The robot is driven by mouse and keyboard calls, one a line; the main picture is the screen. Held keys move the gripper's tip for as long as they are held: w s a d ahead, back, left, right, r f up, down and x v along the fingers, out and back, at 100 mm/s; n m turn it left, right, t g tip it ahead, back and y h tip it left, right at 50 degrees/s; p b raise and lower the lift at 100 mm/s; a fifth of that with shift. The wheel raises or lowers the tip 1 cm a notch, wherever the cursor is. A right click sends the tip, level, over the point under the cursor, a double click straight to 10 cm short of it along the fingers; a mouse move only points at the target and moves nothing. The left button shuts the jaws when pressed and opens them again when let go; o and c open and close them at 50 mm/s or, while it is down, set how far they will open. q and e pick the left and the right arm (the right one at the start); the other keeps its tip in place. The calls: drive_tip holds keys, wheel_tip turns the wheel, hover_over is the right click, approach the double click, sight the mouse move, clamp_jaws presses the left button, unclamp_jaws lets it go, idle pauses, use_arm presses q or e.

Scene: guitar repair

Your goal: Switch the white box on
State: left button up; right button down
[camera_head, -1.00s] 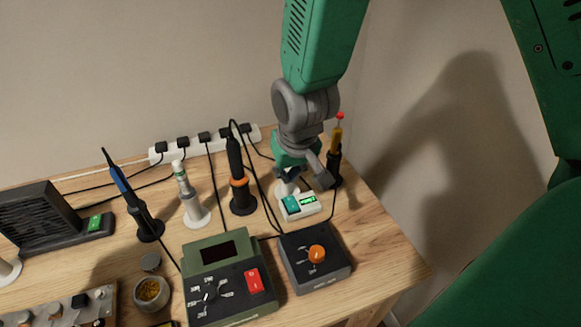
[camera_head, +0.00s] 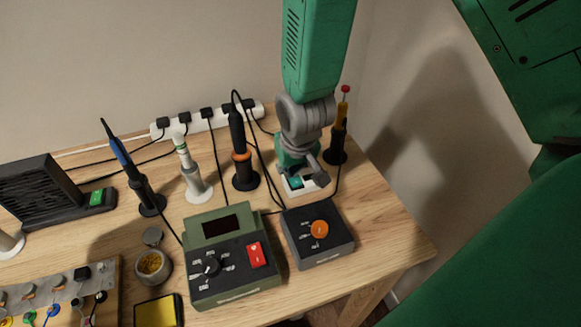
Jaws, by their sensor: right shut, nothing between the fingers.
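The white box (camera_head: 311,187) sits near the back right of the wooden table, with a teal-green switch (camera_head: 295,183) on its left part. My right gripper (camera_head: 303,176) reaches down from above and is shut and empty. Its fingertips are right over the box, at or very close to its top; I cannot tell if they touch the switch. The gripper hides the box's rear and part of its top, including the bright green label area. My left gripper is not in view.
A black stand with a red-tipped yellow tool (camera_head: 341,130) stands just right of my gripper. A soldering iron in a black stand (camera_head: 243,170) is to the left. A dark box with an orange knob (camera_head: 318,240) and a green station (camera_head: 232,262) are in front. Cables run behind.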

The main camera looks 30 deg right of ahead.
sight(295, 183)
drive_tip(key=shift+s, duration=0.2)
drive_tip(key=shift+s+a+r+p, duration=0.2)
drive_tip(key=shift+s+p, duration=0.2)
drive_tip(key=shift+s, duration=0.25)
drive_tip(key=shift+r+p, duration=0.25)
drive_tip(key=shift+p, duration=0.15)
drive_tip(key=p+v, duration=0.2)
drive_tip(key=v, duration=0.1)
drive_tip(key=p+v, duration=0.1)
drive_tip(key=p, duration=0.1)
drive_tip(key=shift+w+d+r, duration=0.15)
drive_tip(key=shift+w+r, duration=0.1)
drive_tip(key=shift+r, duration=0.1)
drive_tip(key=s+p+v, duration=0.1)
drive_tip(key=v, duration=0.7)
drive_tip(key=shift+s, duration=0.3)
drive_tip(key=shift+a, duration=0.35)
